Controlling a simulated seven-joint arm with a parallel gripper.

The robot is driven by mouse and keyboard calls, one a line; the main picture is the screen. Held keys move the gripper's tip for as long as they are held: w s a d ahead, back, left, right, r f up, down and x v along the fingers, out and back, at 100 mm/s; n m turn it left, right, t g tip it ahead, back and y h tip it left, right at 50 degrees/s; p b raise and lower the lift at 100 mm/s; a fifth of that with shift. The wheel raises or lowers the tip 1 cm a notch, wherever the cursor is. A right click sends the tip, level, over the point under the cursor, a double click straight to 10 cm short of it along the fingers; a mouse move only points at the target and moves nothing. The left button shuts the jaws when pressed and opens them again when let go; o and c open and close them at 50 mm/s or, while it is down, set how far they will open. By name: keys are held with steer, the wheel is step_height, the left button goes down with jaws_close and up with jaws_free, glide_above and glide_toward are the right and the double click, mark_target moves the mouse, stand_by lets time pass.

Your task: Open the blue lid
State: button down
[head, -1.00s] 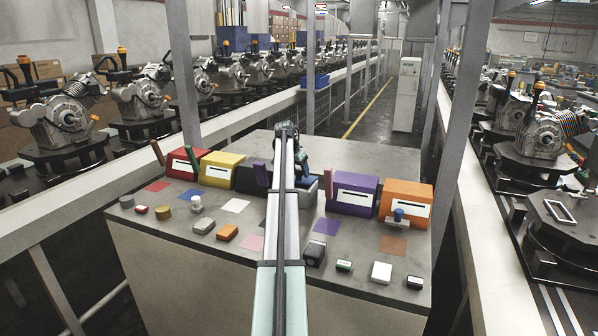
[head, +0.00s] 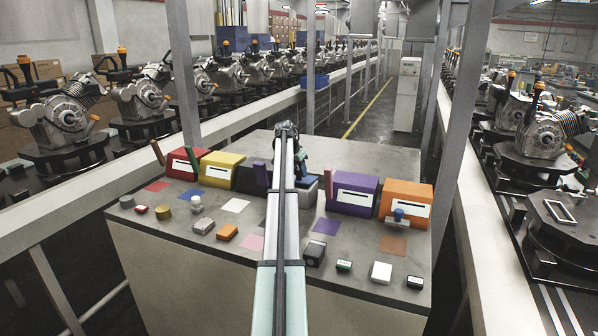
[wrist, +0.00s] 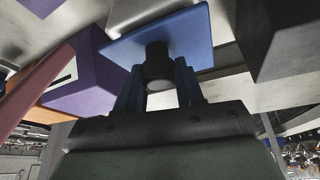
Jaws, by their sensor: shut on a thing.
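The blue lid (wrist: 190,32) is a flat blue plate with a short dark knob (wrist: 157,60), seen from close up in the wrist view. My gripper (wrist: 158,72) is shut on this knob, one finger on each side, and the plate lies just past the fingertips.
Purple (head: 352,193) and orange (head: 405,202) boxes stand to the right; red (head: 186,162), yellow (head: 223,169) and black (head: 253,179) boxes stand to the left. Buttons and knobs line the front edge. A grey table area behind the boxes (head: 370,155) is clear.

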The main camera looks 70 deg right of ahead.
steer(key=shift+d+r, duration=0.1)
steer(key=shift+d+r+y, duration=0.95)
steer(key=shift+d+y, duration=0.05)
steer(key=shift+y, duration=0.2)
steer(key=shift+d+r+y, duration=0.4)
steer(key=shift+d+y, duration=0.15)
steer(key=shift+y, duration=0.35)
steer(key=shift+d+r+y, duration=0.4)
steer(key=shift+d+y, duration=0.15)
steer(key=shift+y, duration=0.35)
steer(key=c, duration=0.7)
jaws_free()
steer(key=shift+a, duration=0.15)
